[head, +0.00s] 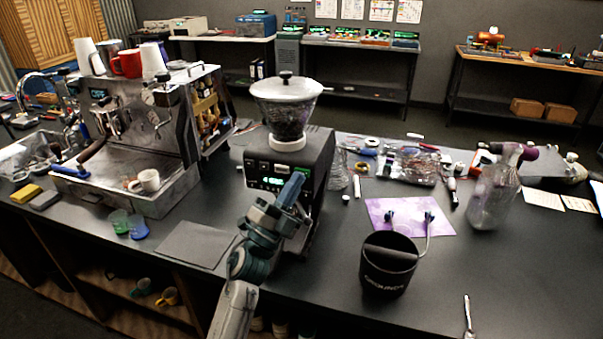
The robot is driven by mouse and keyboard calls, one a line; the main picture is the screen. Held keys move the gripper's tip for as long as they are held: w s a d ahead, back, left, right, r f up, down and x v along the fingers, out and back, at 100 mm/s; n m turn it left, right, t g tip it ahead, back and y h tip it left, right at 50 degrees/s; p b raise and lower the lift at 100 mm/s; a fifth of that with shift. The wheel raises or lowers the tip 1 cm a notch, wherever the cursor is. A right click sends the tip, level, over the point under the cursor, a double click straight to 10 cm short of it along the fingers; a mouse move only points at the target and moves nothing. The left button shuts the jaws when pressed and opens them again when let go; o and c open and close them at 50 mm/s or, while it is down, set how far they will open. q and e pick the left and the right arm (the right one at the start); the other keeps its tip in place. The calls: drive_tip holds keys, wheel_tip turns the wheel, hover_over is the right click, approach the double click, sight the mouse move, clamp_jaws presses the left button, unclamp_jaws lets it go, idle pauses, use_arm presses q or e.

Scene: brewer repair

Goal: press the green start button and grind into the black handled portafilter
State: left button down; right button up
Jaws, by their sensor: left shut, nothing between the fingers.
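The grinder (318,150) stands mid-counter with a clear hopper of dark beans (286,115) on top. Its front panel shows a green-lit display (268,182) and small light keys; I cannot pick out the green start button. My left gripper (297,178) is shut and empty, its tips up close in front of the panel's right part. Contact with the panel cannot be told. My gripper and arm hide the grinder's lower front. I cannot make out a black handled portafilter for certain; a dark brown handle (93,149) shows at the espresso machine. My right gripper is not in view.
A dark mat (193,243) lies left of my arm. A black grounds bin (388,268) and a clear jug (492,195) stand right. The front right counter is mostly clear.

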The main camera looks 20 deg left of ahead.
use_arm(q)
drive_tip(key=shift+w, duration=0.35)
idle(0.3)
idle(0.4)
drive_tip(key=shift+s, duration=0.8)
drive_tip(key=s+p, duration=0.1)
drive_tip(key=s, duration=0.4)
drive_tip(key=shift+a+f, duration=0.1)
drive_tip(key=shift+a, duration=0.05)
idle(0.3)
